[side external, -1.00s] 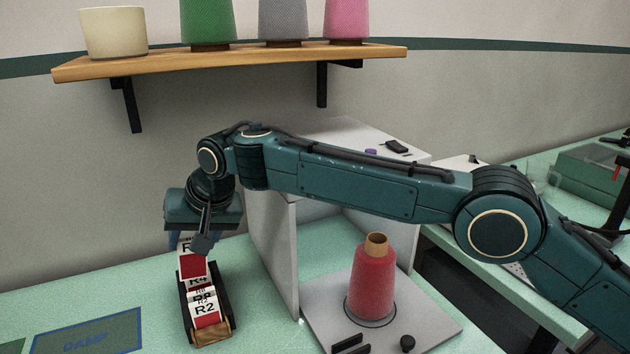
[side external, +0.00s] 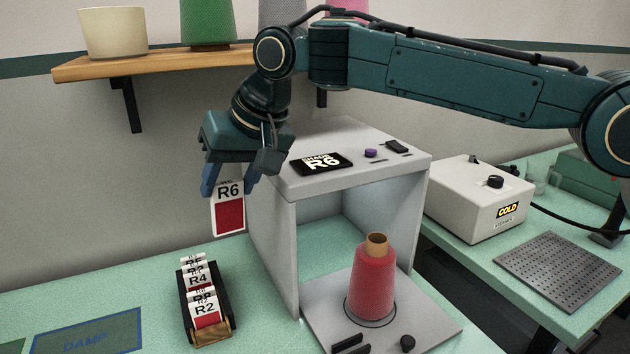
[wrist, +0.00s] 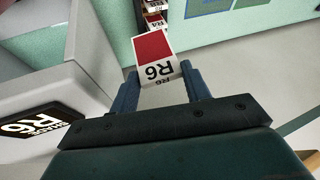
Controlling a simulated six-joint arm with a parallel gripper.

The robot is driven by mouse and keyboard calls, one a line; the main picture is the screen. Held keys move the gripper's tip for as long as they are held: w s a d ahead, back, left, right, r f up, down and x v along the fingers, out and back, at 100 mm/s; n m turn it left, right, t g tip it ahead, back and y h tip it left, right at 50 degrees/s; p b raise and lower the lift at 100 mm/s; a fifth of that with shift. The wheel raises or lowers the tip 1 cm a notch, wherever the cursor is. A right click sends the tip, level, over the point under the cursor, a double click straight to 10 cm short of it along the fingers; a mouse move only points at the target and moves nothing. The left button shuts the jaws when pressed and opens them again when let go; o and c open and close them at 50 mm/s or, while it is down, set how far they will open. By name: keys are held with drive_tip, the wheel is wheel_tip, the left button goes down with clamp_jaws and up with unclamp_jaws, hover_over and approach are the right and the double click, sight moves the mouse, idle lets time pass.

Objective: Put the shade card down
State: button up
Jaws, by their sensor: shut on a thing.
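The shade card (side external: 229,211) is white with a red patch and is marked R6. It hangs roughly upright from my gripper (side external: 229,187), which is shut on its top edge. The card also shows between the blue fingers in the wrist view (wrist: 153,52). My gripper holds it in the air above and behind the card rack (side external: 224,320), left of the grey light booth. The rack is a dark tray with a wooden front and holds several other cards, R4 and R2 among them.
The grey booth (side external: 271,231) has a black display (side external: 321,163) reading SHADE R6 on top. A red yarn cone (side external: 375,285) stands on the booth's floor plate. A DAMP mat (side external: 88,336) lies left of the rack. A white COLD box (side external: 478,200) stands at right. A shelf (side external: 180,62) hangs above.

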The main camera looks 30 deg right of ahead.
drive_tip(key=s+d+m+h, duration=0.1)
drive_tip(key=s+d, duration=1.3)
drive_tip(key=shift+s+f+m+t, duration=0.2)
drive_tip(key=shift+f+m+t, duration=0.1)
drive_tip(key=shift+f+m, duration=0.1)
wheel_tip(320, 180, down, 16)
drive_tip(key=shift+r, duration=0.15)
drive_tip(key=shift+f, duration=2.15)
drive_tip(key=o, duration=1.2)
